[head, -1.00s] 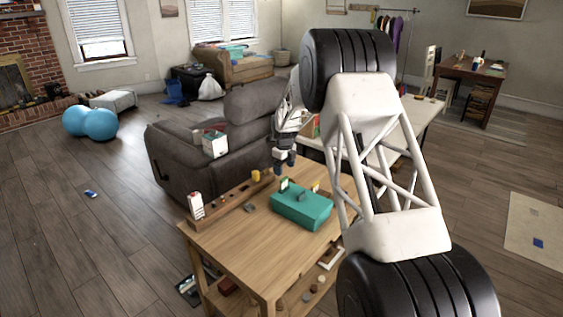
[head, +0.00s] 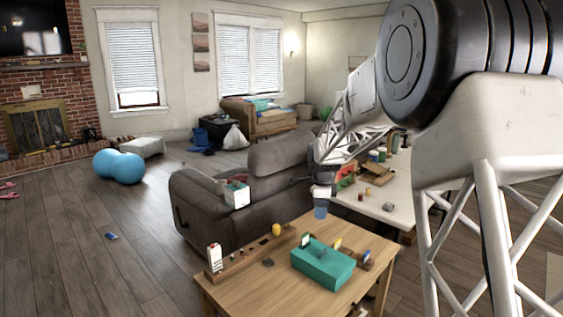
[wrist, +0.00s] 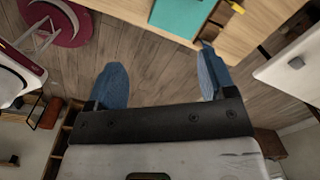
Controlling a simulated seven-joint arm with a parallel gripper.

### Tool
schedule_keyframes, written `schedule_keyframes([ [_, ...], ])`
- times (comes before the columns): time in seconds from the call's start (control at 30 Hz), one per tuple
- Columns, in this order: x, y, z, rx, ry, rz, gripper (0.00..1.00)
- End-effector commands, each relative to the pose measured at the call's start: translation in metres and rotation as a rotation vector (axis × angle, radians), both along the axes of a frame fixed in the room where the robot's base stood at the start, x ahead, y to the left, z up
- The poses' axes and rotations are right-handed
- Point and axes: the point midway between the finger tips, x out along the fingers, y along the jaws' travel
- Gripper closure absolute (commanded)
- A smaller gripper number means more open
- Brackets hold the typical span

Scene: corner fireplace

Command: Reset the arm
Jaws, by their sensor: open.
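My gripper (wrist: 160,85) is open and empty in the wrist view, its two blue fingers spread apart over bare wooden floor, near the edge of a wooden table. In the head view my gripper (head: 321,208) hangs at the far right side of the wooden table (head: 237,293), its fingers seen small and edge-on. A teal box (head: 322,266) sits on that table; part of it also shows at the top of the wrist view (wrist: 188,16). My arm fills the right side of the head view.
A white table (head: 398,213) with several small items stands behind the wooden table. A grey sofa (head: 207,219) with a white carton (head: 237,195) on it is to the left. Blue balls (head: 119,166) lie farther off. The floor at left is mostly clear.

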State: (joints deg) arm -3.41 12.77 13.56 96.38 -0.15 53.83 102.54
Motion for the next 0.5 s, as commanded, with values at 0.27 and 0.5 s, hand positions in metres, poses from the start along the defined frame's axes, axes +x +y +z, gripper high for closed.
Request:
schedule_keyframes([
  [0.27,-0.067,-0.011,0.044,-0.016,-0.024,0.217,0.23],
  [0.5,-0.126,-0.019,0.073,-0.035,-0.044,0.41,0.23],
])
